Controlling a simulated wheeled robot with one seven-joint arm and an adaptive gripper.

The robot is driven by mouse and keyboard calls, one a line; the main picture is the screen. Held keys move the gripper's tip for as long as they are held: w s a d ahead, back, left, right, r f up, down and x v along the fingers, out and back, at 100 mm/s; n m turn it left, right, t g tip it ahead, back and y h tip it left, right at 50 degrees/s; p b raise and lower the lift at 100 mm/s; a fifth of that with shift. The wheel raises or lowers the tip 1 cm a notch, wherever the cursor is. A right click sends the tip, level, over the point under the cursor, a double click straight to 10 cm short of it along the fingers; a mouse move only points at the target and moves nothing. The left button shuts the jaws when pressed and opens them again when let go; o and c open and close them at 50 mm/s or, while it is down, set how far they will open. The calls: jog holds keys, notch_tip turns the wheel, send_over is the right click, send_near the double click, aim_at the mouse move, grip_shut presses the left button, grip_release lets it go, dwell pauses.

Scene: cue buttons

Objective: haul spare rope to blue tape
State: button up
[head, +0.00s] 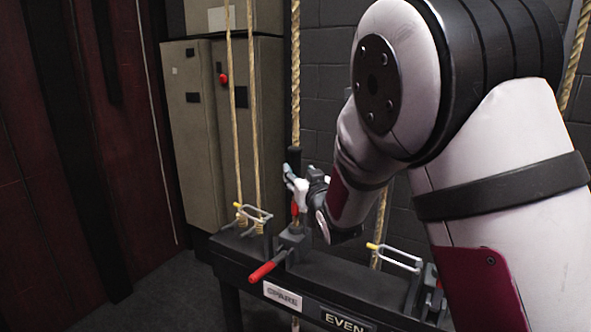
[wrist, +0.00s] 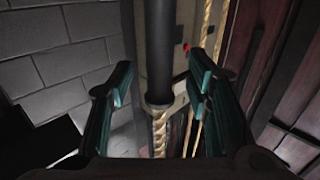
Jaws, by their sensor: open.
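The spare rope (head: 296,70) hangs upright above the SPARE label (head: 282,295) in the head view. A black sleeve (head: 294,158) is around it, and a red band shows lower down, near my gripper. My gripper (head: 298,186) is at the rope, just below the top of the sleeve. In the wrist view the open fingers (wrist: 160,80) stand either side of the black sleeve (wrist: 160,45), with gaps visible; the rope (wrist: 160,135) continues out of the sleeve's end. A red-handled rope lock (head: 268,270) sits at the rope's foot. I see no blue tape.
A dark rail (head: 330,285) carries the locks and an EVEN label (head: 343,320). Two thinner ropes (head: 245,110) hang left, near a wire guard (head: 253,212). Another guard (head: 395,258) is right. A beige cabinet (head: 200,130) and dark grey block wall stand behind. My arm hides the right side.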

aim_at(297, 169)
jog(key=shift+x, duration=2.45)
grip_shut()
